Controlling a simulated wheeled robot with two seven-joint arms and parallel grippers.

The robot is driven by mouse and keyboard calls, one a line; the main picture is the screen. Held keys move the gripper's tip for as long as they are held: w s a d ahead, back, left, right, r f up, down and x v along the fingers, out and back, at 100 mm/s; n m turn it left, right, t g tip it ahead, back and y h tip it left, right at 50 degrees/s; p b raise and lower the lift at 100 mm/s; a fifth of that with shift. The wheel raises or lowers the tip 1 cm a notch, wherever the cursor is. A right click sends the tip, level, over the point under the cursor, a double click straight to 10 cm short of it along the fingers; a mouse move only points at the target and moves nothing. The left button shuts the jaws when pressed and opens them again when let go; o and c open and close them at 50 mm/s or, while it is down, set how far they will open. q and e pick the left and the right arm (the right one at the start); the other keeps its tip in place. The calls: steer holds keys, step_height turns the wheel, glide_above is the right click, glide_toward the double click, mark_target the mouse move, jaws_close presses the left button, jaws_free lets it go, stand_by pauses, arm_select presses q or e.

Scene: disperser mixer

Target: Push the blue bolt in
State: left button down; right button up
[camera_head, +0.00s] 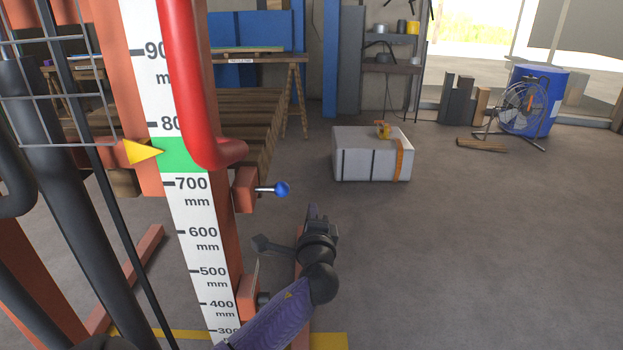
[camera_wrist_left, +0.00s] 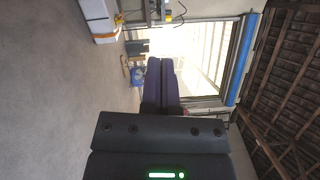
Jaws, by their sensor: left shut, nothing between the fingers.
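The blue bolt (camera_head: 282,189) has a round blue knob on a thin metal shaft. It sticks out to the right from an orange bracket (camera_head: 246,190) on the machine's column, just below the 700 mm level. My left gripper (camera_head: 312,208) is below and right of the knob, with a visible gap in the picture; the depth between them is hard to judge. Its fingers are closed and empty, and in the left wrist view the purple fingers (camera_wrist_left: 162,84) lie together. The bolt does not show in the wrist view. My right gripper is not in view.
A millimetre scale (camera_head: 197,232) runs down the orange column, with a red handle (camera_head: 190,80) in front and a yellow pointer (camera_head: 142,151) on the green band. A lower bracket (camera_head: 249,297) sits near my left arm.

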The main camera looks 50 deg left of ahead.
arm_select(q)
steer(key=p+v, duration=0.1)
steer(key=v, duration=0.5)
steer(key=shift+s+d+p, duration=0.2)
steer(key=shift+d+p, duration=0.2)
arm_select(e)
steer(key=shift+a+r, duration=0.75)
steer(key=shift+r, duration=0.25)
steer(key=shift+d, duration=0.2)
